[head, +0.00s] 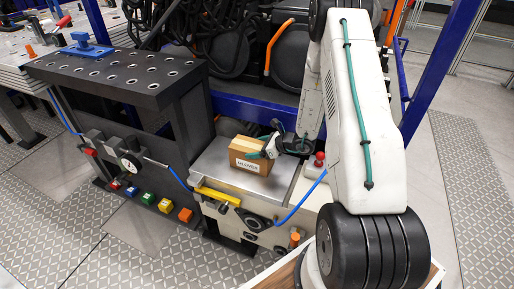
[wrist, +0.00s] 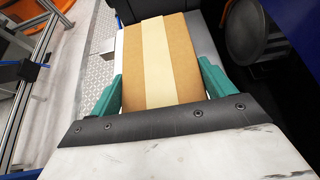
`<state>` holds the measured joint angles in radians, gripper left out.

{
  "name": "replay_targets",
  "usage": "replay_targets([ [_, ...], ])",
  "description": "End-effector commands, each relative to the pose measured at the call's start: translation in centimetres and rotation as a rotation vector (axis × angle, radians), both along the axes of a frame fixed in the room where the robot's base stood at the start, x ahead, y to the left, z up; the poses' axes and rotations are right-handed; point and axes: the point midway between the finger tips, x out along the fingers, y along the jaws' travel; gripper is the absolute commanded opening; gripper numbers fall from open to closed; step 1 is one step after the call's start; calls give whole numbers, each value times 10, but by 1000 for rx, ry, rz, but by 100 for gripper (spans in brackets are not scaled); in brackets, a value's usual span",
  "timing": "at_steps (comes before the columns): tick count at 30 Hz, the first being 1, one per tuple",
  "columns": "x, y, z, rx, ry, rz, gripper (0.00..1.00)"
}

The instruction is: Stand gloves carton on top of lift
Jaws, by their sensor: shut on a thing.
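The gloves carton (head: 248,154) is a small brown box with a white "GLOVES" label, upright at the grey metal top of the lift (head: 225,185). Whether its base touches that surface I cannot tell. My gripper (head: 273,145) reaches in from the right and is shut on the carton. In the wrist view the carton (wrist: 160,60) fills the space between the two teal fingers of my gripper (wrist: 160,90), with a pale tape strip along its middle. The carton's far side is hidden.
A dark perforated table (head: 120,75) with a blue fixture (head: 86,45) stands at left. A red knob (head: 319,159) is right of the lift top, and a yellow bar (head: 217,196) lies along its front. Coloured blocks (head: 148,198) sit low in front. Black hoses hang behind.

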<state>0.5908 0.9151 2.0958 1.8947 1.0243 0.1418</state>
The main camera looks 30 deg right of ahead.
Motion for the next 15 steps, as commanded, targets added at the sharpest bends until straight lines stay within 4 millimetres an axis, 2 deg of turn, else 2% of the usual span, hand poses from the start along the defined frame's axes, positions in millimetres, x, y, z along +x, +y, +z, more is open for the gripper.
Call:
replay_targets([
  [1, 0, 0, -1, 1, -1, 0, 31],
  [2, 0, 0, -2, 1, 0, 0, 84],
  [3, 0, 0, -2, 0, 0, 0, 96],
  [4, 0, 0, -2, 0, 0, 0, 100],
  [12, 0, 0, 1, -1, 0, 0, 100],
  [15, -6, -6, 6, -1, -1, -2, 100],
])
